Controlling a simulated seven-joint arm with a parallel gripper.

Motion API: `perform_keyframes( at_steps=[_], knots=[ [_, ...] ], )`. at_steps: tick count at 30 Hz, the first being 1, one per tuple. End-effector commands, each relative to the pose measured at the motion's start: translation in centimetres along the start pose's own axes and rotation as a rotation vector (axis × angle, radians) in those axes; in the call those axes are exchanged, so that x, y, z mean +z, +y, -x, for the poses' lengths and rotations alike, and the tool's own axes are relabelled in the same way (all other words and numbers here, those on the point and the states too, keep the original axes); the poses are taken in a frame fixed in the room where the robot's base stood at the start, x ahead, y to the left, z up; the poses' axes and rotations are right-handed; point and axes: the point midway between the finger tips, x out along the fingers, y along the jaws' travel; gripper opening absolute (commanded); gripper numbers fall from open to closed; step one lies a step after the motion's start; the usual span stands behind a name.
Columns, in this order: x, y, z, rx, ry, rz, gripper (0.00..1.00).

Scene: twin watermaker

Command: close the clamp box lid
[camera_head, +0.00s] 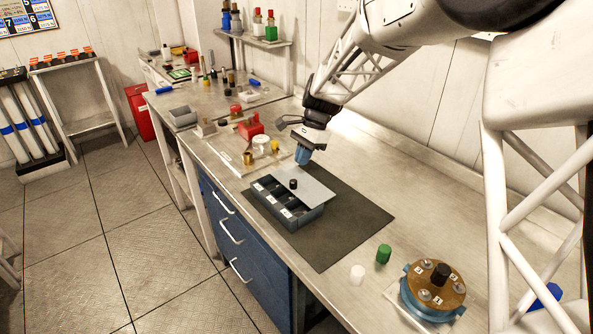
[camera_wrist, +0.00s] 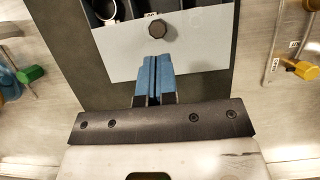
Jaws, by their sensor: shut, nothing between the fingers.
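The clamp box (camera_head: 303,221) is a grey-blue box with several compartments, standing on a dark mat. Its flat light-grey lid (camera_head: 314,187) lies partly over it and extends past its back edge, leaving the front compartments open. A black knob (camera_head: 293,184) stands on the lid. In the wrist view the lid (camera_wrist: 190,60) and knob (camera_wrist: 158,29) show, with open compartments (camera_wrist: 108,12) at the top edge. My gripper (camera_head: 301,160) has blue fingers and is shut and empty near the lid's back edge. In the wrist view its fingertips (camera_wrist: 155,58) overlap the lid below the knob; contact cannot be told.
The dark mat (camera_head: 352,222) has bare room right of the box. A green cylinder (camera_head: 384,253), a white cylinder (camera_head: 357,274) and a round brown-topped fixture (camera_head: 436,282) stand in front right. A clear plate with a red clamp-like part (camera_head: 250,127) lies behind left. Blue drawers (camera_head: 230,237) are below.

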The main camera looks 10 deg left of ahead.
Motion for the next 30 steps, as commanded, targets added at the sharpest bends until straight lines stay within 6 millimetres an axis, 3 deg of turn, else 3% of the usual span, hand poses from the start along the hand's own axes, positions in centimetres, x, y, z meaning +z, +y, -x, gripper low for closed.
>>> perform_keyframes(
  at_steps=[3, 10, 30],
  knots=[
    [0.0, 0.0, 1.9, -0.001, 0.000, 0.000, 0.00],
    [0.0, 0.0, 4.2, -0.001, 0.001, 0.001, 0.00],
    [0.2, 0.6, 5.2, -0.004, 0.008, 0.011, 0.00]
  ],
)
